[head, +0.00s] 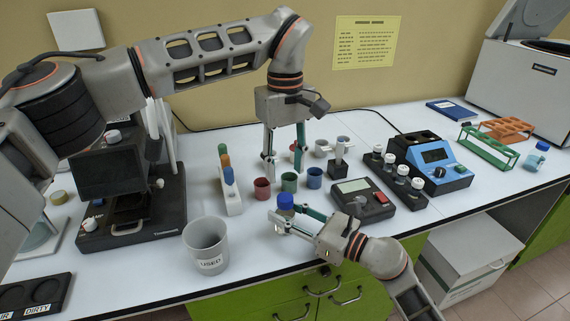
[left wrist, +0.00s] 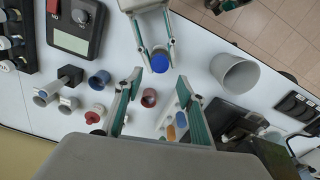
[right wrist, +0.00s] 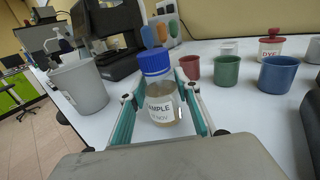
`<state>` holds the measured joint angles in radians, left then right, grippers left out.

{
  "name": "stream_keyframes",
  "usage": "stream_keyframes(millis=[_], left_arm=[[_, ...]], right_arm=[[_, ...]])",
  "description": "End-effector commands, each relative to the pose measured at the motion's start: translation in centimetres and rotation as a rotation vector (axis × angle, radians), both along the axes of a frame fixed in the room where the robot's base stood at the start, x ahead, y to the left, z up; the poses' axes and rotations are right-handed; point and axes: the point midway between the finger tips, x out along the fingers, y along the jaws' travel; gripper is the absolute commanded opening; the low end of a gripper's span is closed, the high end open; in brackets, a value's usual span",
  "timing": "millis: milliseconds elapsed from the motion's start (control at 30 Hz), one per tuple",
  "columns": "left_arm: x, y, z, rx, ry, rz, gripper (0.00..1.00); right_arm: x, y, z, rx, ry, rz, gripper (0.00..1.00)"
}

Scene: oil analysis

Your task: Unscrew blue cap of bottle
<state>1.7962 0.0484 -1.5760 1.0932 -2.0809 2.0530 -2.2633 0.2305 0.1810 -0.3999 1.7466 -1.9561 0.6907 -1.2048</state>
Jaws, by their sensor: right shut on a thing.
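The sample bottle (right wrist: 160,103) is clear with a white SAMPLE label and a blue cap (right wrist: 155,62). It stands upright between the fingers of my right gripper (right wrist: 158,118), which is shut on its body below the cap. In the head view the blue cap (head: 286,200) shows near the table's front edge, at the tips of my right gripper (head: 290,222). In the left wrist view the cap (left wrist: 160,63) lies ahead of my left gripper (left wrist: 156,92). My left gripper (head: 285,165) is open and empty, pointing down behind the bottle, apart from it.
A grey USED cup (head: 206,246) stands left of the bottle. Red, green and blue cups (head: 289,182) stand in a row behind it, beside a white rack (head: 231,191) of coloured-top items. A dark scale (head: 363,199) is to the right.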

Motion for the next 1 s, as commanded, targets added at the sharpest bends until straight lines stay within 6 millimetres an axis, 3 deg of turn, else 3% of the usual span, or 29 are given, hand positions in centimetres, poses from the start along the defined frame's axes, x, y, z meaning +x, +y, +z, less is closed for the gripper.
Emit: stream_keyframes(millis=[133, 333, 800, 1000], left_arm=[[0.0, 0.0, 0.0, 0.001, -0.001, -0.137, 0.39], [0.0, 0.0, -0.6, 0.000, 0.002, -0.204, 0.39], [0.0, 0.0, -6.8, -0.001, 0.003, -0.202, 0.39], [0.0, 0.0, -7.9, -0.001, 0.000, -0.202, 0.39]], right_arm=[[0.0, 0.0, 0.0, -0.001, 0.001, 0.000, 0.00], [0.0, 0.0, 0.0, -0.001, 0.001, 0.000, 0.00], [0.0, 0.0, 0.0, -0.001, 0.001, 0.000, 0.00], [0.0, 0.0, 0.0, -0.001, 0.001, 0.000, 0.00]])
